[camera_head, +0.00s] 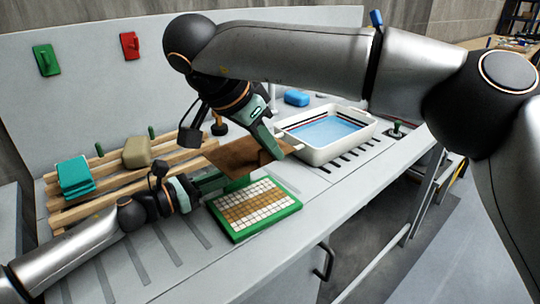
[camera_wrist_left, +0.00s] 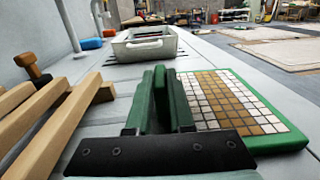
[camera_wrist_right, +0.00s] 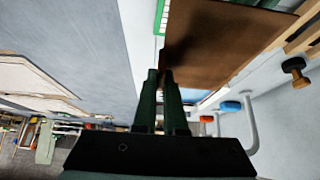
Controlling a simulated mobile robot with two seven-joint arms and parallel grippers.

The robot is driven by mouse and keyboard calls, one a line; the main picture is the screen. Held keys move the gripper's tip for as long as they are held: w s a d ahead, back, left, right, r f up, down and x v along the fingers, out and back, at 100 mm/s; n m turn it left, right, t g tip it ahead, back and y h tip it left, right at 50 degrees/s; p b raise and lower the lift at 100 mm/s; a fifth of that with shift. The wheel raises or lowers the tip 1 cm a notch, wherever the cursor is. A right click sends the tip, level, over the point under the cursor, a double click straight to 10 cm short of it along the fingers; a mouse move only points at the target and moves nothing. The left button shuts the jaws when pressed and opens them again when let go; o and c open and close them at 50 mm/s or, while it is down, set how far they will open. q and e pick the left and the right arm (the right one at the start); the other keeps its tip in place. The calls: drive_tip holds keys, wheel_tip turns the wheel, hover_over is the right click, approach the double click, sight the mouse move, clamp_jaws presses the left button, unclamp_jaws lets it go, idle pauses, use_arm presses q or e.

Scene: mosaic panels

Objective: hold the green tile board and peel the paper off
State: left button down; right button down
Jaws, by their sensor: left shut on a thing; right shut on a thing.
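The green tile board (camera_head: 270,224) lies on the bench, with white and tan tiles facing up. It also shows at the right of the left wrist view (camera_wrist_left: 292,141). My left gripper (camera_head: 222,182) is shut on its far left side; the exact grip is partly hidden by the fingers. The brown paper (camera_head: 238,153) hangs above and behind the board, apart from the tiles. My right gripper (camera_head: 278,150) is shut on the paper's edge. In the right wrist view the brown sheet (camera_wrist_right: 220,40) spreads from the fingertips (camera_wrist_right: 162,75).
A white tub of blue water (camera_head: 318,150) stands right of the paper. A wooden rack (camera_head: 120,182) holds teal cloths (camera_head: 75,176) and a tan sponge (camera_head: 137,152). A blue sponge (camera_head: 296,97) lies behind the tub. The bench's front edge is close to the board.

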drive_tip(key=shift+r, duration=2.65)
use_arm(q)
drive_tip(key=c, duration=0.7)
unclamp_jaws()
